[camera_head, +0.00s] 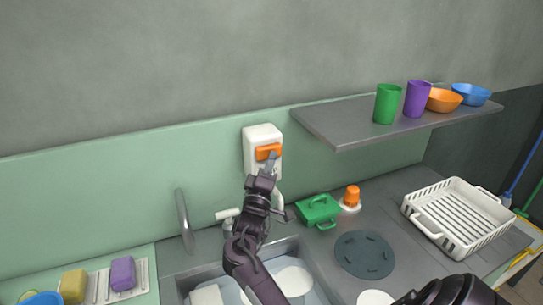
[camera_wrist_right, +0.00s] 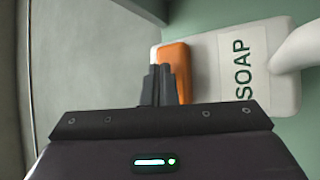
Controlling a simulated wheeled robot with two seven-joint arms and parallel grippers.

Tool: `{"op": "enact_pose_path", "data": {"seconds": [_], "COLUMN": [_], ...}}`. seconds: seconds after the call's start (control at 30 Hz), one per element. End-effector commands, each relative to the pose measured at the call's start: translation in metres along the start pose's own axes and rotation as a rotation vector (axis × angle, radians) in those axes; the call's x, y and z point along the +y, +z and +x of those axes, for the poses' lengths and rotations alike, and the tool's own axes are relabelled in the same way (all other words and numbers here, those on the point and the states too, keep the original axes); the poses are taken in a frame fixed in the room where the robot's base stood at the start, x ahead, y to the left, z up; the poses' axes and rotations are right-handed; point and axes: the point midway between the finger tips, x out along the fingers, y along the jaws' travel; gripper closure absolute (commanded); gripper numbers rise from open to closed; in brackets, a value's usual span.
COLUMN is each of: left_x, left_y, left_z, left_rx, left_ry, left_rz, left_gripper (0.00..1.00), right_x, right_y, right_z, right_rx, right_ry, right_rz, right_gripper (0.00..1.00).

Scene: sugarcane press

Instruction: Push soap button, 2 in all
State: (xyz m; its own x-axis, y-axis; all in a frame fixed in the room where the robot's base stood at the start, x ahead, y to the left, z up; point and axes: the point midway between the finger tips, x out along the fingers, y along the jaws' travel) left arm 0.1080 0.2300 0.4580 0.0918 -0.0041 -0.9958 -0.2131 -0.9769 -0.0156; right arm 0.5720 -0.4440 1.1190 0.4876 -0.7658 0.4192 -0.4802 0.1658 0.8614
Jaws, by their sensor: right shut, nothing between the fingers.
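A white soap dispenser (camera_head: 263,133) is fixed on the green wall panel above the sink. Its orange button (camera_head: 267,152) is on the front, and the button also shows in the right wrist view (camera_wrist_right: 174,55) beside the label reading SOAP. My right gripper (camera_head: 271,160) is shut and empty, with its fingertips at the orange button. In the right wrist view the fingers (camera_wrist_right: 160,82) overlap the button's lower part; I cannot tell how far it is pressed. My left gripper is not in view.
A green box (camera_head: 318,211) and a white dish rack (camera_head: 458,217) stand on the counter at right. A grey shelf (camera_head: 350,128) with cups and bowls juts out at upper right.

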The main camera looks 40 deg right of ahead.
Motion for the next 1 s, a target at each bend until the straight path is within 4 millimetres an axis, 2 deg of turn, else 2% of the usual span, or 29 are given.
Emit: {"op": "enact_pose_path", "data": {"seconds": [0.4,0.77,1.0], "left_x": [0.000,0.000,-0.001], "left_y": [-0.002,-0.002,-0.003], "left_z": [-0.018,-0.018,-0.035], "left_rx": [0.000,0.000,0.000], "left_ry": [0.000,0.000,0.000], "left_rz": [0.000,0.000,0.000], "left_gripper": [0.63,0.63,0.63], "right_x": [0.012,0.012,0.024], "right_y": [0.010,0.012,0.021], "right_z": [-0.014,-0.017,-0.029], "right_rx": [0.001,0.000,0.000], "right_ry": [-0.001,0.000,-0.003], "right_rz": [0.000,0.000,-0.001], "right_gripper": [1.00,1.00,1.00]}}
